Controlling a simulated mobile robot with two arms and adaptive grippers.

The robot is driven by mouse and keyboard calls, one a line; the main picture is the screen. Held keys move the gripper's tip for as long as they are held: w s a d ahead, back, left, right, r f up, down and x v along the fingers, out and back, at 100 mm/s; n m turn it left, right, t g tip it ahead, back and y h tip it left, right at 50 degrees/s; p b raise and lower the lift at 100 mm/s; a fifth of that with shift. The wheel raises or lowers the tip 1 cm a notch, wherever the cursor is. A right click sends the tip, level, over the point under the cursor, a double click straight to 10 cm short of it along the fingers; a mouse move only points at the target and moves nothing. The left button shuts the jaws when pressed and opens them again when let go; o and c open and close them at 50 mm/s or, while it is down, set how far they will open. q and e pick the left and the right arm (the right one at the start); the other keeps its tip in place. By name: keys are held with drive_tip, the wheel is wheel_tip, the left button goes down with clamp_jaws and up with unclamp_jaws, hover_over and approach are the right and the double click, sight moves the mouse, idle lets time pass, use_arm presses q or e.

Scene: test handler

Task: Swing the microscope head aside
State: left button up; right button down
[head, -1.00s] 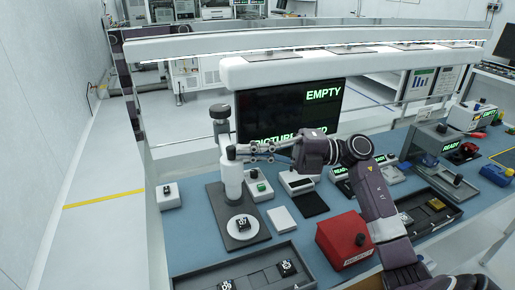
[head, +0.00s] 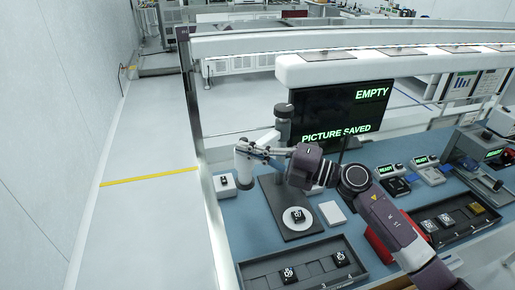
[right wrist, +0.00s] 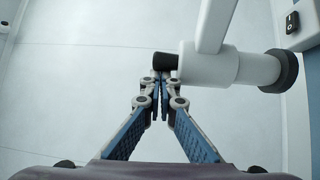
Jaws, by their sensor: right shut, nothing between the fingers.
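The white microscope head (head: 243,166) stands out to the left of its base plate (head: 270,190), clear of the round white stage (head: 314,226). A small black part marked 07 (head: 296,214) lies on that stage, with nothing above it. The post with its black knob (head: 283,112) rises behind. My right gripper (head: 262,152) is at the head, its fingers shut and empty. In the right wrist view the shut fingertips (right wrist: 161,80) are right by the dark end of the white head (right wrist: 225,66); whether they touch cannot be told. My left gripper is not in view.
A dark tray (head: 262,268) with black parts lies in front of the microscope. A small switch box (head: 224,184) stands near the head, left of it. The monitor (head: 345,108) reads EMPTY and PICTURE SAVED. Open floor lies beyond the bench's left edge.

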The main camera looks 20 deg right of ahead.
drive_tip(key=w, duration=0.1)
drive_tip(key=w+a, duration=0.2)
drive_tip(key=w, duration=0.1)
drive_tip(key=shift+r, duration=0.15)
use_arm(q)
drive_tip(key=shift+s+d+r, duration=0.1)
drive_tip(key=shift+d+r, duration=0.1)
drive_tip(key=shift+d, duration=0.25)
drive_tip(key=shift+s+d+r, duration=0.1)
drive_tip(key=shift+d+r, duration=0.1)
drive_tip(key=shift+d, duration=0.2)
use_arm(e)
drive_tip(key=shift+w+a, duration=0.25)
drive_tip(key=shift+w, duration=0.3)
drive_tip(key=shift+w+a, duration=0.2)
drive_tip(key=shift+w, duration=0.35)
